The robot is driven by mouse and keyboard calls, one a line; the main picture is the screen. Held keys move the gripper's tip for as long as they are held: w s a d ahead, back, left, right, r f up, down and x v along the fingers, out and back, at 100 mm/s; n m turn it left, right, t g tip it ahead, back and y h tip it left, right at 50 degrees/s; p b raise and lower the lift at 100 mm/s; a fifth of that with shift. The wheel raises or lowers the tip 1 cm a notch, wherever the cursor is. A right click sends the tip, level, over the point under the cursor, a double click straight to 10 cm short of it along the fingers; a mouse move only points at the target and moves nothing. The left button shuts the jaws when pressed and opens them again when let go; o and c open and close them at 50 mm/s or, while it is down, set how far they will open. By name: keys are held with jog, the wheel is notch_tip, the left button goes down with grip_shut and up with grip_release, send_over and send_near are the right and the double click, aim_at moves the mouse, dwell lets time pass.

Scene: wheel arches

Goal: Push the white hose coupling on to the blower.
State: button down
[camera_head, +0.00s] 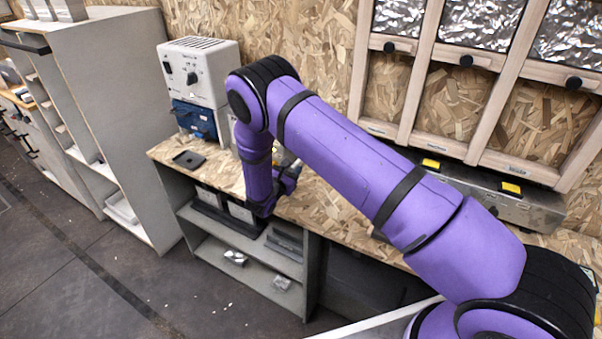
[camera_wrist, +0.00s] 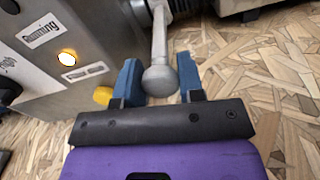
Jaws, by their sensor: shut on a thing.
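In the wrist view, the blue fingers of my gripper (camera_wrist: 160,82) are shut on a pale grey-white handle with a rounded end, which I take to be part of the hose coupling (camera_wrist: 159,45). Its stem runs up to the top edge, where a pale collar and a black ribbed hose (camera_wrist: 183,6) are cut off. A grey metal housing (camera_wrist: 35,85), apparently the blower, stands close to the left, with a "Running" label, a lit lamp and a yellow button. Whether coupling and blower touch is out of view. In the head view, my purple arm hides most of this spot.
The wooden bench top (camera_head: 325,205) is clear in front of my arm. A white unit on a blue box (camera_head: 200,75) stands at the back left, near a small black tray (camera_head: 188,159). A metal strip with yellow-marked parts (camera_head: 500,195) lies along the right wall.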

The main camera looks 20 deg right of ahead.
jog(key=shift+w+a+r, duration=0.1)
jog(key=shift+a, duration=0.1)
jog(key=c, duration=0.7)
grip_release()
jog(key=shift+c, duration=0.2)
jog(key=v, duration=1)
jog(key=shift+s+a, duration=0.25)
jog(key=shift+a, duration=0.05)
